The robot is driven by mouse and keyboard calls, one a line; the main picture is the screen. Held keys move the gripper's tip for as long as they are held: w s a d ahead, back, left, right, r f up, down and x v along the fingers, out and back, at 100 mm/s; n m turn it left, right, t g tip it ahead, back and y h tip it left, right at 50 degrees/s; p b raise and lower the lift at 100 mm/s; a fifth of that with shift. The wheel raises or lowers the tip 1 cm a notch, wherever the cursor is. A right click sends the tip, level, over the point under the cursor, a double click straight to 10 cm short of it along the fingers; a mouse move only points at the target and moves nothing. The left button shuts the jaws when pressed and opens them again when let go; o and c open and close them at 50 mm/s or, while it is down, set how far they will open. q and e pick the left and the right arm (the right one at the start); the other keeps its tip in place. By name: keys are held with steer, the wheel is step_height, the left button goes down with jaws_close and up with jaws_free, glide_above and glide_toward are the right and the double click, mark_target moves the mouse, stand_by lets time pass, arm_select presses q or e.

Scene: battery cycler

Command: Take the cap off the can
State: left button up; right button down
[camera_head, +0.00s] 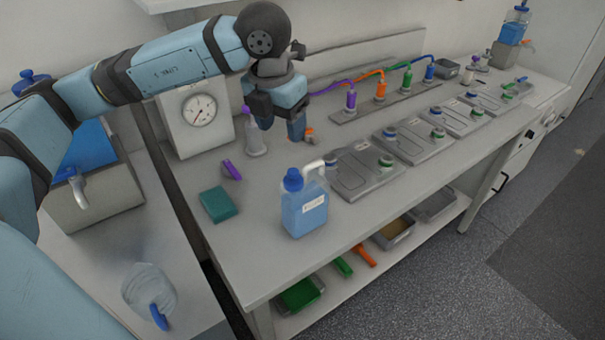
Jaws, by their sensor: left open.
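The can (304,214) is a translucent blue jerrycan with a white label and a pale handle. It stands upright near the front edge of the bench. Its blue cap (293,179) sits on top at the left. My left gripper (279,122) points down above the bench, behind the can and apart from it. Its jaws are open and I see nothing held between them. My right gripper is not in view.
A purple-topped bottle (254,136) stands close to my left gripper. A dial gauge box (199,121) is at the back left. A teal block (218,204) lies left of the can. Grey plates (362,173) line the bench to the right. Bare bench surrounds the can's left and front.

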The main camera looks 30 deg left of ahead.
arm_select(q)
glide_above(292, 172)
steer(key=s, duration=0.1)
steer(key=f, duration=0.8)
steer(key=shift+a+p, duration=0.35)
steer(key=shift+w+d+f+p, duration=0.1)
steer(key=shift+w+f+p, duration=0.1)
steer(key=shift+f, duration=0.65)
steer(key=shift+w+d+f+p, duration=0.1)
steer(key=shift+w+f+p, duration=0.1)
steer(key=shift+f, duration=0.7)
steer(key=shift+w+d+f+p, duration=0.1)
steer(key=shift+w+f+p, duration=0.1)
steer(key=shift+f, duration=0.65)
steer(key=c, duration=1)
